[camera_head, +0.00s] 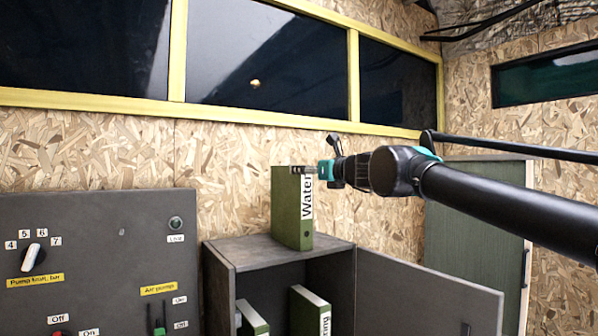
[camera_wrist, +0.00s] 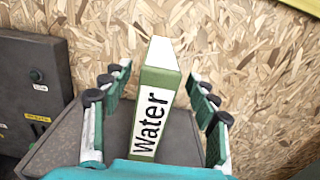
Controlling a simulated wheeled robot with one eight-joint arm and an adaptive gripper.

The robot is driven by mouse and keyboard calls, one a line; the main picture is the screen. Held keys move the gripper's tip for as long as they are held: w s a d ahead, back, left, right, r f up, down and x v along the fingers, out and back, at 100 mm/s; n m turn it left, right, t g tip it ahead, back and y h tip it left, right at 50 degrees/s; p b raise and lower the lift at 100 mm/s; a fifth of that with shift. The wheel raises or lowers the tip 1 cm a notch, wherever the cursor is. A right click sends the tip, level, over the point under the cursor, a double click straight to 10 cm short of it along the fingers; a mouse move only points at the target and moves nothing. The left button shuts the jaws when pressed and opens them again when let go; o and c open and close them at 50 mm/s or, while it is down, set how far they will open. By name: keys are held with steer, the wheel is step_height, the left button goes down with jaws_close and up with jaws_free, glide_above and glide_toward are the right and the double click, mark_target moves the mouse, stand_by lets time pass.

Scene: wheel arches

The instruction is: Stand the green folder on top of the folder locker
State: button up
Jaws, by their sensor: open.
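The green folder (camera_head: 288,215), with a white label reading "Water", stands upright on top of the grey folder locker (camera_head: 280,252). In the wrist view the folder (camera_wrist: 160,85) stands between the fingers of my gripper (camera_wrist: 157,105), with a gap on each side. The locker top (camera_wrist: 188,130) shows beneath it. My gripper (camera_head: 302,170) is at the folder's upper part in the head view. It is open and does not hold the folder.
The locker's door (camera_head: 425,295) stands open to the right. Inside are more green folders (camera_head: 312,308). A grey control panel (camera_head: 95,240) with a knob and switches is on the left. The chipboard wall (camera_head: 230,140) is close behind. A green cabinet (camera_head: 475,235) stands at the right.

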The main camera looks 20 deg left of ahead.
steer(key=shift+v, duration=2)
steer(key=shift+c, duration=0.3)
